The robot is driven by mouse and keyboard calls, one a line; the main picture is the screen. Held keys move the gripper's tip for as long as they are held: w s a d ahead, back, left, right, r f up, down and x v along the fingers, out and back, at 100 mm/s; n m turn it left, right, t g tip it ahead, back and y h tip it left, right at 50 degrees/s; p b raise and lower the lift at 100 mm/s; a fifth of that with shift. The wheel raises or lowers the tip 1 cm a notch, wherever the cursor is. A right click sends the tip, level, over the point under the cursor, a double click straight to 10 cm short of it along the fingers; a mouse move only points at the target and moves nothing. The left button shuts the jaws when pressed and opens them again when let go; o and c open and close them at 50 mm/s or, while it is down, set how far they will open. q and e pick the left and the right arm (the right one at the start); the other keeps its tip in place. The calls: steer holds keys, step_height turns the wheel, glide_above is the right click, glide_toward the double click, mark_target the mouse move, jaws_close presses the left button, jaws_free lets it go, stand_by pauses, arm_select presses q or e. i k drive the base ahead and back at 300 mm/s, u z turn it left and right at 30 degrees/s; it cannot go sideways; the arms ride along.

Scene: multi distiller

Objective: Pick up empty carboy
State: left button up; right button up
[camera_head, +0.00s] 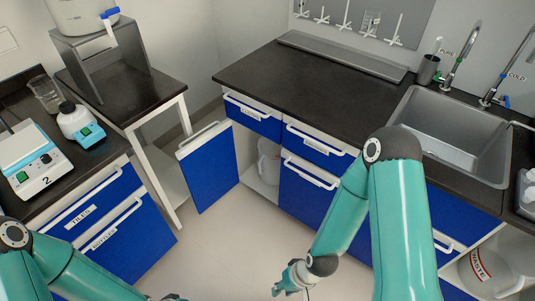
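A translucent whitish carboy (268,165) stands inside the open lower cabinet, partly hidden by the cabinet's side and front. Whether it is empty cannot be seen. Another white carboy with a blue spigot (85,14) sits on a metal stand at the upper left, cut off by the top edge. My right gripper (291,284) hangs low over the floor in front of the cabinets, apart from the carboy. Its fingers are small and cut off by the bottom edge. My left gripper (173,298) barely shows at the bottom edge.
A blue cabinet door (209,167) stands swung open left of the carboy. Blue drawers (308,184) lie to its right, under the black counter (290,77). A waste container (487,273) stands at the lower right. The floor (225,240) between the benches is clear.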

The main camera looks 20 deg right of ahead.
mark_target(269, 152)
steer(key=i, duration=0.85)
steer(key=z, duration=0.05)
